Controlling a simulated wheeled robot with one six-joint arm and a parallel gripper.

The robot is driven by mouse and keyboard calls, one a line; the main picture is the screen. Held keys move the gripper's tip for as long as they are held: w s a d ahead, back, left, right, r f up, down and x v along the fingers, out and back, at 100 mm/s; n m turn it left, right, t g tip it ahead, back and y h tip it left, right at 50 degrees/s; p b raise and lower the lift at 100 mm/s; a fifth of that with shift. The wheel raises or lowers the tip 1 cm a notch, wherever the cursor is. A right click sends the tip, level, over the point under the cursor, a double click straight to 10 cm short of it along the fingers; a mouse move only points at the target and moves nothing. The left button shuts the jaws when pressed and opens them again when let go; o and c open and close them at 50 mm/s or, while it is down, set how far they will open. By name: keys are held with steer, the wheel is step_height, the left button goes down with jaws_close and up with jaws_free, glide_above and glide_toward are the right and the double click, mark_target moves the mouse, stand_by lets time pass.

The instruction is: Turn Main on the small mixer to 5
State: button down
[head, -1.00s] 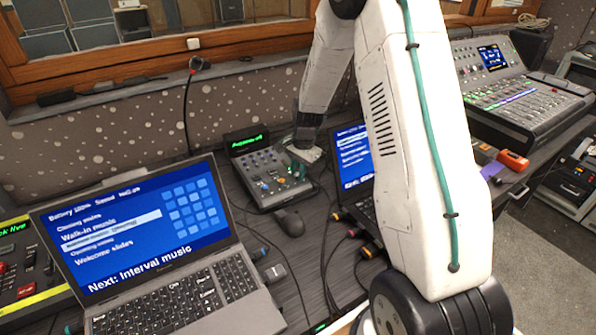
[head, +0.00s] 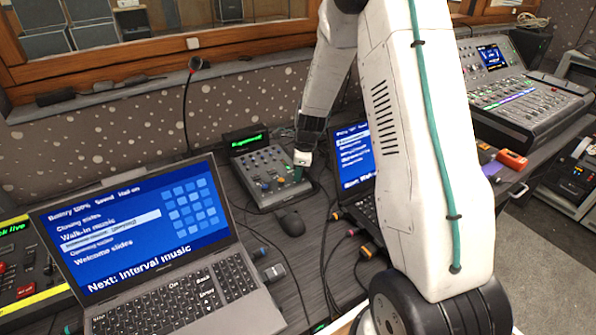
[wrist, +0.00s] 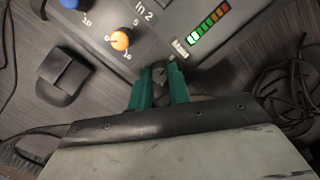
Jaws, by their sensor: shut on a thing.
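The small mixer (head: 248,163) stands on the desk in the head view, with rows of knobs and a lit green display (head: 246,140). My gripper (head: 301,172) is down at its right front edge. In the wrist view the green fingers of my gripper (wrist: 159,88) are shut on a dark knob (wrist: 160,73), close below the level meter; I take it for Main. The fingers and the angle hide its scale, so I cannot read its setting. An orange knob (wrist: 121,39) with a 0, 5 and 10 scale and a blue knob (wrist: 70,3) are to the left.
A laptop (head: 160,240) is at left, and another laptop (head: 353,150) stands close right of my gripper. Cables (head: 328,255) run along the desk. A larger mixer (head: 520,100) is far right.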

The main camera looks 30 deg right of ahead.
steer(key=shift+r+m, duration=0.1)
steer(key=shift+m, duration=1)
steer(key=c, duration=1.3)
jaws_free()
step_height(320, 180, up, 7)
steer(key=s, duration=0.1)
steer(key=shift+s+d+r, duration=0.15)
steer(key=shift+s+d, duration=0.05)
steer(key=shift+d, duration=0.1)
